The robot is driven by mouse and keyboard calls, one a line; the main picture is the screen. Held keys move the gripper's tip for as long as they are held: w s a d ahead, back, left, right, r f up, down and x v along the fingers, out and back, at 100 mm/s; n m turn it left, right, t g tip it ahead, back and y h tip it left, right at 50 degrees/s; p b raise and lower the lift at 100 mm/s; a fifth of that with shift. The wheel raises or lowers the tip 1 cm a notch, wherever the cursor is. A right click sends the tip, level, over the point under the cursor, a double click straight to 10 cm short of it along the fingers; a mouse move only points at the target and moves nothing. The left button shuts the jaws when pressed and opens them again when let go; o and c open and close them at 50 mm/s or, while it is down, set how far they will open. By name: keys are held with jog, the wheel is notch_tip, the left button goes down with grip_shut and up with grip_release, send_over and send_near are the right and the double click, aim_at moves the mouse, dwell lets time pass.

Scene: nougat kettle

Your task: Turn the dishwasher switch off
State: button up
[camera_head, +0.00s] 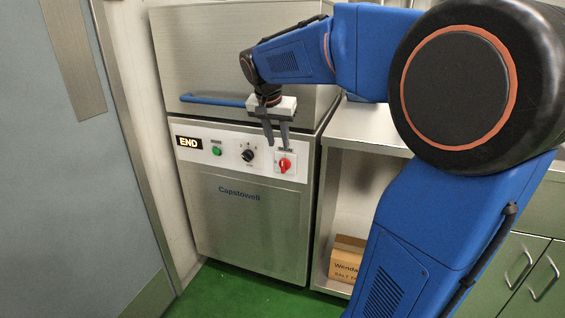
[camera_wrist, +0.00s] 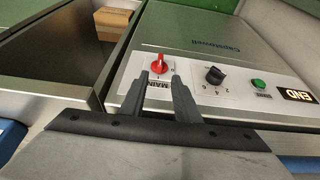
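The dishwasher (camera_head: 250,225) is a steel machine with a white control panel. Its red main switch (camera_head: 285,164) sits at the panel's right end, and it also shows in the wrist view (camera_wrist: 159,63) under the label "MAIN". My gripper (camera_head: 276,146) hangs just above the red switch in the head view, with its two dark fingers pointing down. In the wrist view the fingertips (camera_wrist: 160,76) are apart, with the switch just beyond the gap between them. The gripper is open and empty. I cannot tell whether the fingers touch the panel.
A black knob (camera_head: 248,155), a green button (camera_head: 216,151) and an "END" display (camera_head: 188,142) are on the panel. A blue handle (camera_head: 213,100) runs across the hood above. A steel counter (camera_head: 365,130) with a cardboard box (camera_head: 347,262) below stands right. A grey door (camera_head: 75,170) is left.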

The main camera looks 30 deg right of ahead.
aim_at(282, 161)
jog(key=x, duration=1)
jog(key=shift+d+f, duration=0.1)
jog(key=shift+f, duration=0.25)
jog(key=shift+c, duration=0.6)
jog(key=shift+w, duration=0.1)
grip_shut()
